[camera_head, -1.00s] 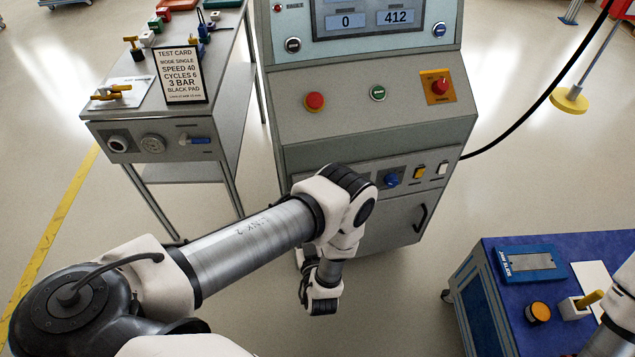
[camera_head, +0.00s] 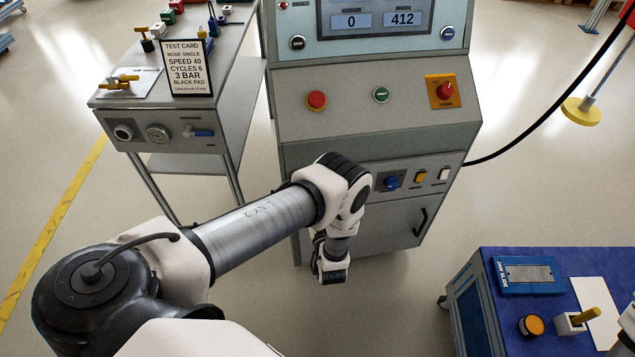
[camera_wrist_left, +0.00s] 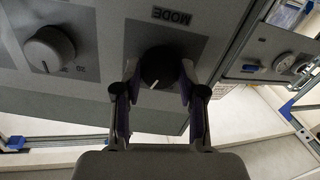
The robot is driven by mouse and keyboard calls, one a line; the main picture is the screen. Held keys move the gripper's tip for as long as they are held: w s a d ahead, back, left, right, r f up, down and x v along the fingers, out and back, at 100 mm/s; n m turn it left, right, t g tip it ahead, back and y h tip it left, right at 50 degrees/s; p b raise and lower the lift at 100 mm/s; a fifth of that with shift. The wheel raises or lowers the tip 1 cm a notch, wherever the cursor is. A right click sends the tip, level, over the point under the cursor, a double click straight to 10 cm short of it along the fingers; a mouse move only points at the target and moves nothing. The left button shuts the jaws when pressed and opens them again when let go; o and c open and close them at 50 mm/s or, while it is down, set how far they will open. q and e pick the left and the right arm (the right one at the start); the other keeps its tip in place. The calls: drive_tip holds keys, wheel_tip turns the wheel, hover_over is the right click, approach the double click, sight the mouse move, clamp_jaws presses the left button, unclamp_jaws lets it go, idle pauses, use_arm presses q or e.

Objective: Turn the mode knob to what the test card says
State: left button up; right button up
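The test card (camera_head: 187,68) stands on the side bench and reads MODE SINGLE, SPEED 40, CYCLES 6, 3 BAR, BLACK PAD. The black mode knob (camera_wrist_left: 160,68) shows in the left wrist view under an upside-down MODE label (camera_wrist_left: 171,16). Its white pointer line points to the lower left there. My left gripper (camera_wrist_left: 160,85) is open, with one finger on each side of the knob; a narrow gap shows on the left side. The knob's position labels are not readable. In the head view my left arm hides the knob and gripper.
A grey knob (camera_wrist_left: 48,48) sits beside the mode knob in the left wrist view. The console (camera_head: 375,100) has a blue knob (camera_head: 391,183), yellow and white switches, and a door handle. A blue-topped cart (camera_head: 480,310) stands at lower right. Open floor lies between.

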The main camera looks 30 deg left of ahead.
use_arm(q)
drive_tip(key=shift+n, duration=0.3)
drive_tip(key=shift+w+r+n+p, duration=0.1)
drive_tip(key=shift+n+p, duration=0.45)
drive_tip(key=shift+n, duration=3.05)
drive_tip(key=o, duration=1.1)
drive_tip(key=shift+o, duration=0.2)
